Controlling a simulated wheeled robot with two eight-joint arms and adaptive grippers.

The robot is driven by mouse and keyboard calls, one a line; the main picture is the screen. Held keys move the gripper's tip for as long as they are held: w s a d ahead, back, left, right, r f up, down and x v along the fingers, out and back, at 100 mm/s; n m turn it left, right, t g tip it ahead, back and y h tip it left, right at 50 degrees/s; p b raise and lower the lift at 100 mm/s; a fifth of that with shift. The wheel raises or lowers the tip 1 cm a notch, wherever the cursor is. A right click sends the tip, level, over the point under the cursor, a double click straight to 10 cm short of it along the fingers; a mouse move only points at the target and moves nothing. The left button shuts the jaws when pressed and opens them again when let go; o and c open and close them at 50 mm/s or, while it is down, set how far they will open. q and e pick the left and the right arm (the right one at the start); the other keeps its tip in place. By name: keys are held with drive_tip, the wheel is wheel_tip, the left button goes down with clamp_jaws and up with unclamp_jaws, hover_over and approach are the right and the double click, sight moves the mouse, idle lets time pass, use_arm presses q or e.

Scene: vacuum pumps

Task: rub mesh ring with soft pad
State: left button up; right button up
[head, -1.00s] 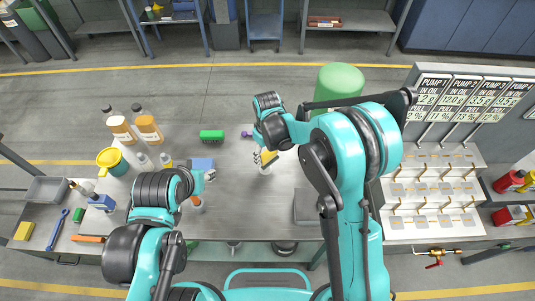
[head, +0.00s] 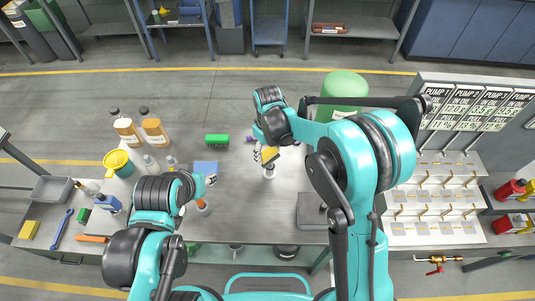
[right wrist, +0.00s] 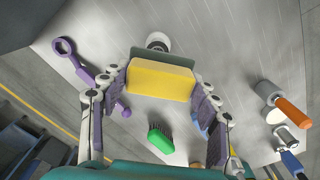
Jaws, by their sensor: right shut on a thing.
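My right gripper (right wrist: 160,85) is shut on a yellow soft pad (right wrist: 160,80), a block with a darker layer along its far side. The gripper and pad also show over the middle of the table in the head view (head: 268,154). Just beyond the pad stands a small round white piece with a dark centre (right wrist: 158,41), probably the mesh ring on its holder; it also shows in the head view (head: 269,173). The pad hides part of it in the wrist view, and I cannot tell whether they touch. My left gripper (head: 211,180) is beside a blue cloth (head: 206,167); its fingers are too small to read.
A green brush (head: 217,140) lies on the grey table. A purple wrench (right wrist: 85,66) lies left of the pad in the wrist view. Bottles (head: 126,130) and a yellow-topped pot (head: 117,161) stand at the left. A grey block (head: 311,210) sits at the right.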

drive_tip(key=shift+a+r, duration=0.35)
drive_tip(key=shift+r, duration=0.25)
drive_tip(key=shift+a+r+p, duration=0.1)
drive_tip(key=shift+r+p, duration=0.25)
drive_tip(key=shift+p, duration=0.1)
drive_tip(key=shift+d+r+p, duration=0.3)
drive_tip(key=shift+r+p, duration=0.1)
drive_tip(key=shift+r, duration=0.45)
use_arm(q)
drive_tip(key=shift+s+a+r, duration=0.1)
drive_tip(key=shift+a+r, duration=0.15)
drive_tip(key=shift+r, duration=0.75)
use_arm(e)
drive_tip(key=shift+a, duration=0.1)
use_arm(q)
drive_tip(key=shift+d, duration=0.1)
